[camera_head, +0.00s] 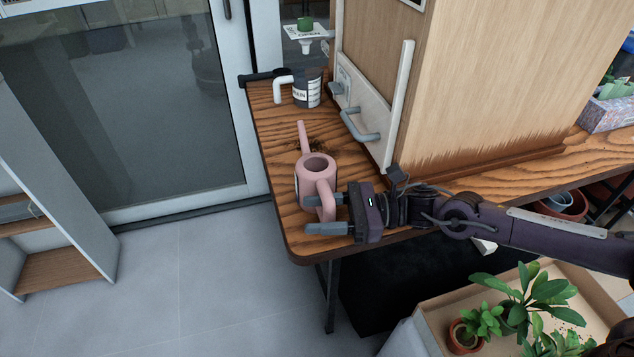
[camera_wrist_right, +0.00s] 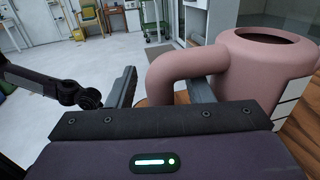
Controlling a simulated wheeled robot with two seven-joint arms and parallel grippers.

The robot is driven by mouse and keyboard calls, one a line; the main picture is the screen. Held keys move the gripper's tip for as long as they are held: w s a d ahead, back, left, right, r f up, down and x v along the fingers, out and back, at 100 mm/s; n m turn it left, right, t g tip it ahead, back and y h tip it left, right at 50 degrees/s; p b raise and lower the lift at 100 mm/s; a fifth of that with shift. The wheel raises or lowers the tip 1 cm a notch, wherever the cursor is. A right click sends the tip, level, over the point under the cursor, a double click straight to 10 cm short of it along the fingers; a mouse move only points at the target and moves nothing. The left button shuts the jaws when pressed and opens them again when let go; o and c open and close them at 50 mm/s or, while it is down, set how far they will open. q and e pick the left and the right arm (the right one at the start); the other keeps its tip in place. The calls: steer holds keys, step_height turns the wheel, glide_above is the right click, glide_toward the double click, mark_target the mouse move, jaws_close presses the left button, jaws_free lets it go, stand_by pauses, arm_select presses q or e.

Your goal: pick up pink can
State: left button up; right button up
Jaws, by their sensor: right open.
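The pink can (camera_head: 311,180) is a watering can standing upright on the wooden table (camera_head: 279,150), near its front left corner. Its spout points to the back and its looped handle comes toward the front. My right gripper (camera_head: 308,215) is open at the handle, coming in from the right. In the right wrist view the pink can (camera_wrist_right: 265,65) stands at the right, and its handle passes down between my two open fingers (camera_wrist_right: 162,88). I cannot tell whether a finger touches it. My left gripper does not show.
A large wooden cabinet (camera_head: 490,80) with metal handles rises just right of the can. Potted plants (camera_head: 520,305) sit in a box at lower right.

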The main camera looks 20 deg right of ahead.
jaws_close()
steer(key=shift+r, duration=0.15)
